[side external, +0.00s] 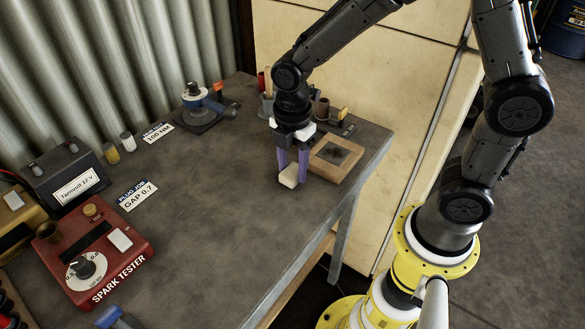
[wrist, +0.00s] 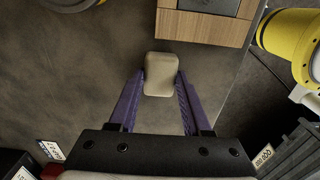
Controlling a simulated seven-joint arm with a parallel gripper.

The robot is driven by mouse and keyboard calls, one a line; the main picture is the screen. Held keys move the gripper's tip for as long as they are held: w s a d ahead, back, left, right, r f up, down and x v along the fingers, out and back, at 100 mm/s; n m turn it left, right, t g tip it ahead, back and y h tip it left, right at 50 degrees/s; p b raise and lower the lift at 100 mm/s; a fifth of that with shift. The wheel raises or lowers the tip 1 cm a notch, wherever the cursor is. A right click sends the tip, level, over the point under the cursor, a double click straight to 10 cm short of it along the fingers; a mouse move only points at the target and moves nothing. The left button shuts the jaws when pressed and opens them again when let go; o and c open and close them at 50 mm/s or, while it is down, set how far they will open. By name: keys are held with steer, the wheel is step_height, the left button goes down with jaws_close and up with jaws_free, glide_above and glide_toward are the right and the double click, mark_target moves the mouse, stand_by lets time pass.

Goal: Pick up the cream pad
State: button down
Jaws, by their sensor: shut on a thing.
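The cream pad (side external: 289,177) is a small rounded block between the purple fingers of my gripper (side external: 291,176), over the right part of the bench. My gripper is shut on it and points down. In the wrist view the cream pad (wrist: 160,75) sits between the purple fingertips (wrist: 161,86), with its far end sticking out past them. I cannot tell whether the pad touches the bench top or is slightly above it.
A wooden tray (side external: 318,170) with a dark centre lies just right of my gripper. Pots and small tools (side external: 322,110) stand behind it. A red spark tester (side external: 75,270) and a battery box (side external: 65,175) are at the left. The middle of the bench (side external: 200,200) is clear.

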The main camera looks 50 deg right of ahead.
mark_target(293, 171)
steer(key=shift+r, duration=0.4)
step_height(293, 171, up, 2)
steer(key=shift+r, duration=0.25)
steer(key=s+d+r, duration=0.2)
steer(key=s+r, duration=0.7)
steer(key=s, duration=0.4)
steer(key=shift+s+d+r, duration=0.2)
steer(key=shift+s+d, duration=0.2)
